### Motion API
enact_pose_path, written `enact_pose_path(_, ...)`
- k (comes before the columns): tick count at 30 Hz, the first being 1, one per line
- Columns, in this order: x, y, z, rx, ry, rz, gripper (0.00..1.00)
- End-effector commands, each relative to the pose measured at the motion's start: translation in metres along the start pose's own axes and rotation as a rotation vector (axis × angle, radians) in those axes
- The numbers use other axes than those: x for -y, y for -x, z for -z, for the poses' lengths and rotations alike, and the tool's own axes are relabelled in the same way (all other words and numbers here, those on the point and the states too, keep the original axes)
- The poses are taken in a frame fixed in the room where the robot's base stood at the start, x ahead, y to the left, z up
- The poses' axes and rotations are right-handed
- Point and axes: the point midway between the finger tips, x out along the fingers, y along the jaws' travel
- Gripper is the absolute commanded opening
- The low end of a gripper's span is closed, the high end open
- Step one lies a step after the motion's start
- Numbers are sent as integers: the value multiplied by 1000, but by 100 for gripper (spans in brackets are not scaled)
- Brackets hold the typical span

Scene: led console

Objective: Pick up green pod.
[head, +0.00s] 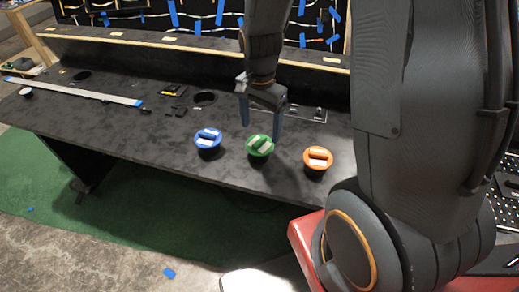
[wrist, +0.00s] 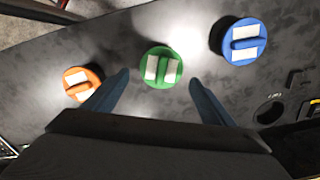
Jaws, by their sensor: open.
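The green pod (head: 259,146) is a round green disc with a raised green bar and white labels. It stands on the black console table between the blue pod (head: 208,139) and the orange pod (head: 318,159). My gripper (head: 261,128) is open and empty, with its fingers pointing down close to the green pod. In the wrist view the green pod (wrist: 161,67) lies between and just beyond the two fingertips (wrist: 161,80), with no visible contact. The orange pod (wrist: 82,82) is to the left there and the blue pod (wrist: 239,41) to the right.
The black console table (head: 150,135) has round holes (head: 204,98), small black parts (head: 174,90) and a long light strip (head: 75,91) on its left half. The surface left of the blue pod is mostly clear.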

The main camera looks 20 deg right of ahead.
Motion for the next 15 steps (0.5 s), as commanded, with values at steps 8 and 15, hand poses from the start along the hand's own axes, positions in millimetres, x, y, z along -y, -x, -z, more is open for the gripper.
enact_pose_path(8,2,-20,1,3,-32,-5,77)
enact_pose_path(15,2,-36,1,3,-31,-4,77)
